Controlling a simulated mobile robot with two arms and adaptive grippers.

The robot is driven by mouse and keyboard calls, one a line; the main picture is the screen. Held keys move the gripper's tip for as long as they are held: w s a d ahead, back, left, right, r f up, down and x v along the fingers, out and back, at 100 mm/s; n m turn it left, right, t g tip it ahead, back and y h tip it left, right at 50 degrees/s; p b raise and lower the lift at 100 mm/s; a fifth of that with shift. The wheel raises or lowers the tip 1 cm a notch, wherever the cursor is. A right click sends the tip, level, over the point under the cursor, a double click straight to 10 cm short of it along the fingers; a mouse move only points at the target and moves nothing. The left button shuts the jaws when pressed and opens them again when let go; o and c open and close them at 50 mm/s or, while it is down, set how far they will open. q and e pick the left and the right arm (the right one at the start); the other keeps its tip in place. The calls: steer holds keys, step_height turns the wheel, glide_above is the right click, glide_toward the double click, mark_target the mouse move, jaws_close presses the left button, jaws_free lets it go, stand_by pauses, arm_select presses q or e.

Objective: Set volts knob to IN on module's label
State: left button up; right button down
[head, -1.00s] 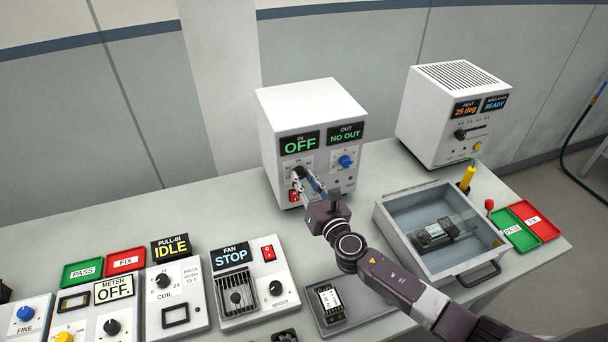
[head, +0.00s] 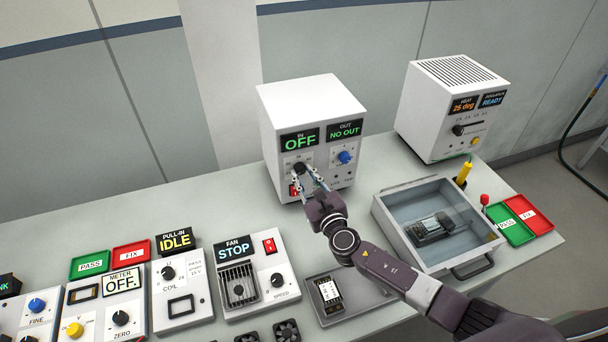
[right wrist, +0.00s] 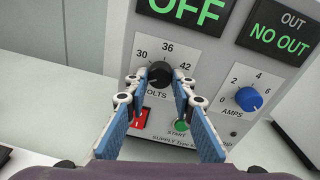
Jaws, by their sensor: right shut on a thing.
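The black volts knob (right wrist: 160,74) is on the front of the white supply (head: 318,102), under the IN display (head: 299,141), which reads OFF. Its dial shows 30, 36 and 42; I cannot clearly tell where its pointer stands. My right gripper (right wrist: 160,82) has its two blue-padded fingers on either side of the knob, shut on it; in the head view the right gripper (head: 303,177) reaches the panel from the front. A module with a white label (head: 328,291) lies in a grey tray; the label's print is too small to read. My left gripper is not in view.
Beside the knob are the blue amps knob (right wrist: 249,99), the red switch (right wrist: 141,117) and the green start button (right wrist: 181,126). An open-looking grey box (head: 391,226) stands right of my arm. Test panels such as the fan panel (head: 242,312) line the front left.

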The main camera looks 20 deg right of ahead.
steer(key=shift+s+f, duration=0.1)
steer(key=shift+f, duration=0.15)
steer(key=c, duration=1.8)
jaws_free()
steer(key=shift+o, duration=0.9)
steer(key=shift+r, duration=0.15)
steer(key=s+d, duration=0.1)
steer(key=s, duration=1.1)
steer(key=shift+r, duration=0.4)
